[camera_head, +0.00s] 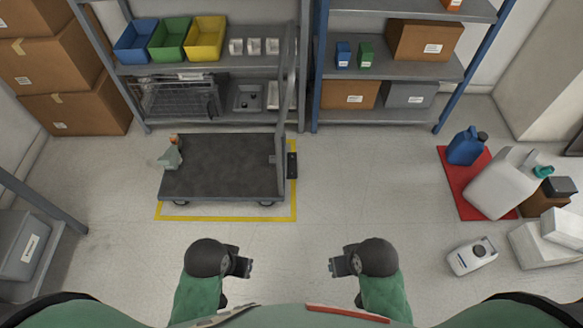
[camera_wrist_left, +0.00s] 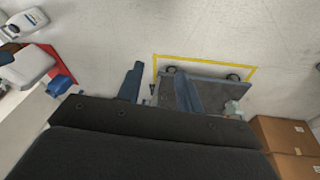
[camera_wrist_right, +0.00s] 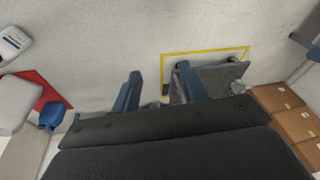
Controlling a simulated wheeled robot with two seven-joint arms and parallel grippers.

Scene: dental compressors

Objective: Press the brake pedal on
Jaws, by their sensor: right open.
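A flat platform cart (camera_head: 222,168) with a dark deck and an upright grey handle (camera_head: 287,95) at its right end stands on the floor. A small black pedal-like part (camera_head: 292,165) is at the cart's right end, low by the handle; whether it is pressed cannot be told. A black part also shows beside the cart in the right wrist view (camera_wrist_right: 165,90). My left gripper (camera_head: 250,267) and right gripper (camera_head: 332,266) are in front of the cart, apart from it. Both are empty; their fingers stand apart in the left wrist view (camera_wrist_left: 160,84) and right wrist view (camera_wrist_right: 160,84).
Yellow floor tape (camera_head: 225,218) borders the cart. A small grey-green object (camera_head: 170,157) sits on its left corner. Shelves (camera_head: 390,70) stand behind. A red mat (camera_head: 463,185) with a blue jug (camera_head: 465,146) lies right. Floor between cart and mat is clear.

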